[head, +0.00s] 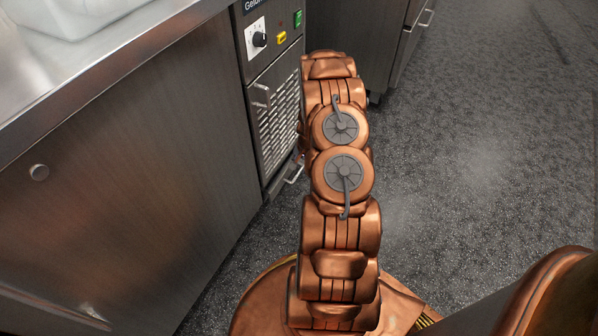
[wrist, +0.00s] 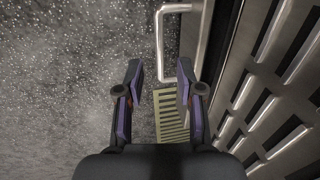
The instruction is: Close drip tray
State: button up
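The drip tray (wrist: 172,122) shows in the wrist view as a yellowish slatted strip standing out from the front of a metal appliance. A bent metal handle (wrist: 160,48) is just beyond my fingertips; I cannot tell whether it belongs to the tray. In the head view, a small metal handle (head: 294,174) sits low at the foot of the appliance, partly behind my arm. My gripper (wrist: 159,76) is open, with its two fingers apart and nothing held between them. In the head view my arm hides the gripper.
The appliance (head: 277,112) has a vent grille, a knob and a green switch. A steel counter (head: 100,70) with a cabinet panel below stands at the left. Another cabinet (head: 355,38) is beyond the appliance. The speckled floor (head: 480,150) at the right is clear.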

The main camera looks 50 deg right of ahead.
aim_at(298, 174)
jog(key=f, duration=0.2)
jog(key=f+b, duration=0.1)
jog(key=f, duration=0.1)
jog(key=shift+w+a+f, duration=0.1)
jog(key=shift+w, duration=0.3)
grip_shut()
